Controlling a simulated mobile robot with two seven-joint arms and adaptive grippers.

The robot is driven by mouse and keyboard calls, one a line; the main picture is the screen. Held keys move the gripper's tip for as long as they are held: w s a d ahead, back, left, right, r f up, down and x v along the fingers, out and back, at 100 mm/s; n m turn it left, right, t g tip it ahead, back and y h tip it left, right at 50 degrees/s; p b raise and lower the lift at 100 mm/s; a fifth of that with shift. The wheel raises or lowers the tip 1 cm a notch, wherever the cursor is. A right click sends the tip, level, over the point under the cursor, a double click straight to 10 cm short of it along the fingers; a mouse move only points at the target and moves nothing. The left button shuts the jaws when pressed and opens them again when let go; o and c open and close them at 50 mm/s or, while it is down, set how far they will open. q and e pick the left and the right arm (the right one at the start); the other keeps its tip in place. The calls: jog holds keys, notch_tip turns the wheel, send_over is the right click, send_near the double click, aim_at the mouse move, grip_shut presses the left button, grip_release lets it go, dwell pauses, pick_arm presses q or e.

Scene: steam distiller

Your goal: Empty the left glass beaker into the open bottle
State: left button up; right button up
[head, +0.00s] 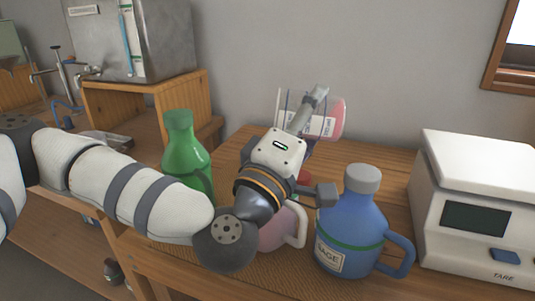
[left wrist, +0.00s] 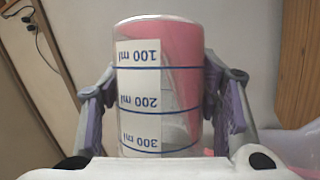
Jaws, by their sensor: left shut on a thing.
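My left gripper (head: 312,122) is shut on a clear glass beaker (head: 338,118) with pink liquid in it and holds it tilted in the air above the table. In the left wrist view the beaker (left wrist: 160,85) sits between both fingers. Its white scale strip faces the camera and the pink liquid lies along its right side. A pink bottle with a handle (head: 285,228) stands below my left wrist in the head view. My wrist hides most of it, so I cannot tell if its mouth is open. My right gripper is not in view.
A capped blue bottle labelled SAGE (head: 350,225) stands close right of the pink one. A green bottle (head: 186,150) stands behind my left arm. A white scale (head: 475,205) is at the right. A metal distiller (head: 130,45) sits on a wooden stand (head: 195,95).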

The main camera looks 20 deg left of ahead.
pick_arm(q)
jog(key=shift+a+r+n+t, duration=0.15)
jog(key=shift+r+n+t, duration=0.2)
jog(key=shift+n, duration=0.35)
